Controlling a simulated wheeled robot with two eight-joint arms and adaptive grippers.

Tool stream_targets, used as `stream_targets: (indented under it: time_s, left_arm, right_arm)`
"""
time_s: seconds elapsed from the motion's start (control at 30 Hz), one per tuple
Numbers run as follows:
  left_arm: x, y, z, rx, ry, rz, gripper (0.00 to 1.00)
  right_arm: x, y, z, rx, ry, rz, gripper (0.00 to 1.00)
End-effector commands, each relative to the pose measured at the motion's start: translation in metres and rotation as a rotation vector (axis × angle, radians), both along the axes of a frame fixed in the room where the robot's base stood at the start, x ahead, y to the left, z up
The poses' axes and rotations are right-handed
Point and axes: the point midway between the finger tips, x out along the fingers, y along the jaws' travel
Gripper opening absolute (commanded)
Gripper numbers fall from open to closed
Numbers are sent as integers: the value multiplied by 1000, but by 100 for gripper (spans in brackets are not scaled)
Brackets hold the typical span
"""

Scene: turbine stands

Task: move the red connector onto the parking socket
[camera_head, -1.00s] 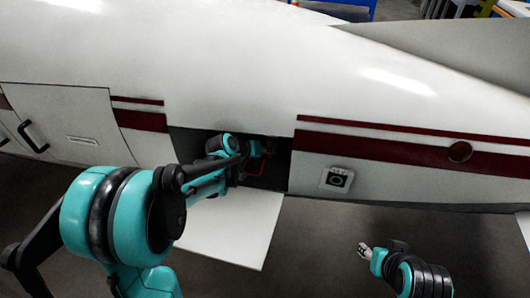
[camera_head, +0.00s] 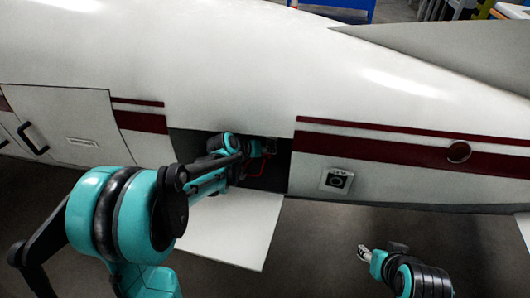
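The parking socket is most likely the square black fitting on a light plate (camera_head: 337,180), on the white fuselage right of the open bay. Inside the dark bay a small red part (camera_head: 262,166) shows, probably the red connector or its cable; it is partly hidden. My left gripper (camera_head: 268,147) reaches into the bay beside the red part. Its fingers are too small and dark to tell whether they are open or shut. My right gripper (camera_head: 364,252) is low at right, below the fuselage, away from bay and socket; its finger gap is unclear.
The bay's white door (camera_head: 230,230) hangs open below the opening. The white fuselage (camera_head: 240,70) with dark red stripes fills the back. A closed door with a black handle (camera_head: 33,137) is at left. Grey floor is clear around my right arm.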

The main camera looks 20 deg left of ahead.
Motion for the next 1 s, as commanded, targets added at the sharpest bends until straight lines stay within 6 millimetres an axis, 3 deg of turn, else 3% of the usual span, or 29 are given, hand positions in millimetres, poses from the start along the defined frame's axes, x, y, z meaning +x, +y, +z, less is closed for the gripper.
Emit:
stream_targets:
  time_s: [0.27, 0.3, 0.37, 0.4, 0.6, 0.63, 1.0]
  left_arm:
    - [7, 1, 5, -4, -13, 6, 0]
    - [7, 1, 5, -4, -13, 6, 32]
    - [6, 1, 5, -4, -13, 6, 48]
    - [6, 1, 4, -3, -12, 5, 51]
    - [6, 0, 4, -2, -10, 4, 51]
    - [5, 0, 4, -2, -10, 4, 58]
    - [3, 1, 6, -2, -8, 3, 58]
  right_arm:
    - [0, 0, 0, 0, 0, 0, 45]
    - [0, 0, 0, 0, 0, 0, 45]
    - [0, 0, 0, 0, 0, 0, 45]
    - [0, 0, 0, 0, 0, 0, 45]
    - [0, 0, 0, 0, 0, 0, 45]
    - [0, 0, 0, 0, 0, 0, 45]
    - [0, 0, 3, 0, 0, 0, 45]
